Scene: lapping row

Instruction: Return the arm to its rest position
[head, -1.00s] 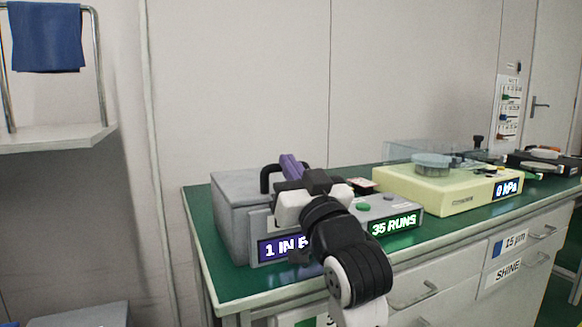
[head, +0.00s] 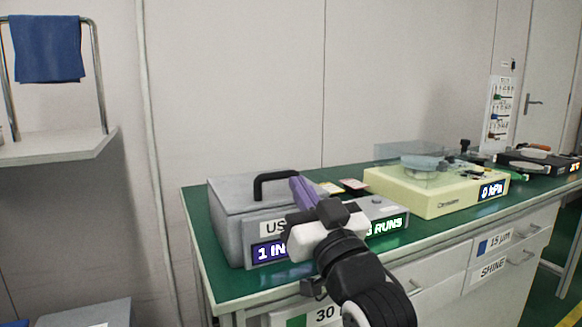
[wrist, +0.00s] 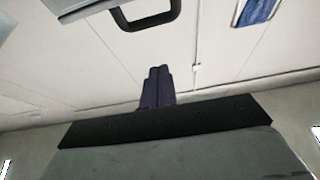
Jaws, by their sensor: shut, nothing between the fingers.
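My gripper (head: 301,192) shows in the head view as purple fingers in front of the grey box (head: 228,225) with a black handle (head: 274,184). The fingers are shut with nothing between them. In the wrist view my gripper (wrist: 157,84) points at the pale wall, its two fingers together. The black handle (wrist: 146,18) of the box shows at the top of that view. My wrist and forearm cover part of the box front and of the lit signs.
The green bench top (head: 225,288) carries the grey box and a pale yellow machine (head: 430,192) with a lit display. Drawers (head: 438,278) are below. A shelf (head: 60,148) with a blue towel (head: 47,49) is at the left. Bare wall lies behind.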

